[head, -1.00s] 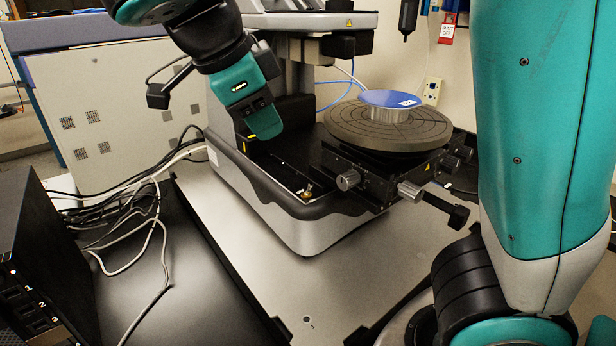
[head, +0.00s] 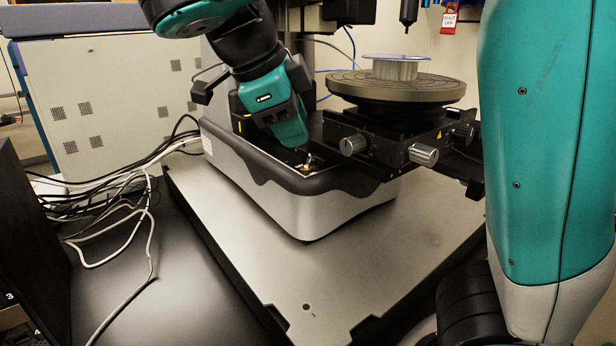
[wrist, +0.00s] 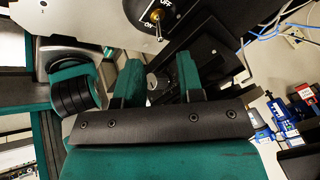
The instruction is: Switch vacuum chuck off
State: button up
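The vacuum chuck switch is a small metal toggle in a brass collar, with ON and OFF labels; it shows at the top of the wrist view (wrist: 155,16). Its lever slants downward in that view, nearer the ON label. In the head view the switch (head: 305,168) sits on the black deck at the front corner of the profiler base. My gripper (wrist: 159,80) is open and empty, its two teal fingers apart, with the toggle beyond them and not between them. In the head view my gripper (head: 290,135) is just above and left of the switch; its fingertips are partly hidden.
Cables (head: 110,210) lie on the left. The grey plate (head: 330,260) in front of the profiler is clear.

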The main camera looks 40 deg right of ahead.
aim_at(309, 160)
jog(key=b+x, duration=0.1)
jog(key=x, duration=0.5)
jog(key=shift+f+b, duration=0.1)
jog(key=shift+b, duration=0.25)
jog(key=shift+c, duration=0.5)
grip_shut()
